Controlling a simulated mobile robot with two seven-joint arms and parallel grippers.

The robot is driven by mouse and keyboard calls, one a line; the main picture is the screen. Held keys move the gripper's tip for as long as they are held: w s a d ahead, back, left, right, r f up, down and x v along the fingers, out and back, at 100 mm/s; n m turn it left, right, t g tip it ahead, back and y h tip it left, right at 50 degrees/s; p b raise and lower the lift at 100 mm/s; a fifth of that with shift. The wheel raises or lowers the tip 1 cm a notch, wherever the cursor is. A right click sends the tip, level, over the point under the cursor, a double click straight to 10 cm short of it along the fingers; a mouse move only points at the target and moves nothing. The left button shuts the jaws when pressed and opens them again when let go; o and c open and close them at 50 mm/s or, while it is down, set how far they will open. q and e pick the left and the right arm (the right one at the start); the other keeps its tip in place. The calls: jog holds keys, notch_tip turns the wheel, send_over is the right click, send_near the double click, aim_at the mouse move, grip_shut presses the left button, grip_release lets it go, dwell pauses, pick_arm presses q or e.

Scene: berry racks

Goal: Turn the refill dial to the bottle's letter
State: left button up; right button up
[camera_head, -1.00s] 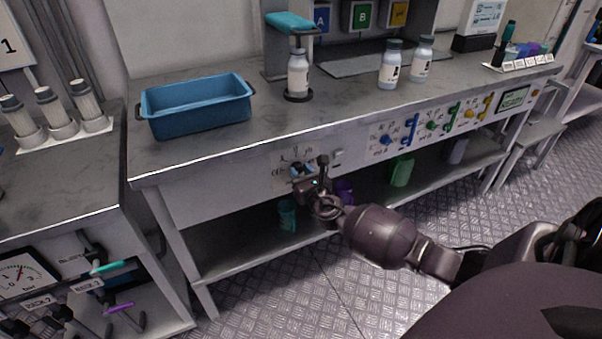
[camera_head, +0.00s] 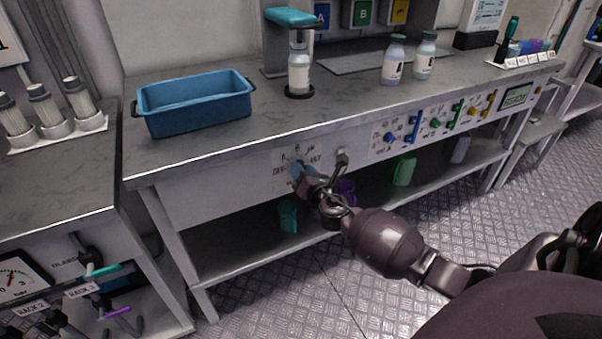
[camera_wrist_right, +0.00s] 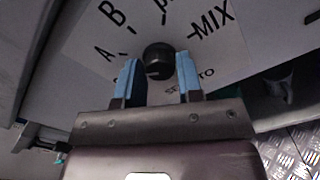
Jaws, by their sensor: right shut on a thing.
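The refill dial is a round black knob (camera_wrist_right: 158,60) on a white plate in the right wrist view. Marks A, B, a partly cut-off letter and MIX stand around it. My right gripper (camera_wrist_right: 158,84) has its two blue fingers on either side of the knob and is shut on it. In the head view my right gripper (camera_head: 302,172) covers the dial on the bench's front panel, and I cannot tell where its pointer stands. A white bottle (camera_head: 298,78) stands upright under the teal-topped dispenser (camera_head: 290,18); its letter is not readable. My left gripper is not in view.
A blue tray (camera_head: 195,105) sits left on the bench top. Two capped white bottles (camera_head: 393,62) (camera_head: 425,58) stand right. Coloured valve handles (camera_head: 412,130) line the panel farther right. A teal container (camera_head: 288,215) stands underneath.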

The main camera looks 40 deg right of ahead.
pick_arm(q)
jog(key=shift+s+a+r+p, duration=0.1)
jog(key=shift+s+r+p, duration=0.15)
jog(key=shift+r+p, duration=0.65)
pick_arm(e)
jog(key=shift+r+m+p, duration=0.1)
jog(key=shift+m+p, duration=0.2)
jog(key=shift+m, duration=10.1)
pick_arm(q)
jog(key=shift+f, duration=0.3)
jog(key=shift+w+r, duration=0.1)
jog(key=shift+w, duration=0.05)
pick_arm(e)
jog(key=o, duration=0.9)
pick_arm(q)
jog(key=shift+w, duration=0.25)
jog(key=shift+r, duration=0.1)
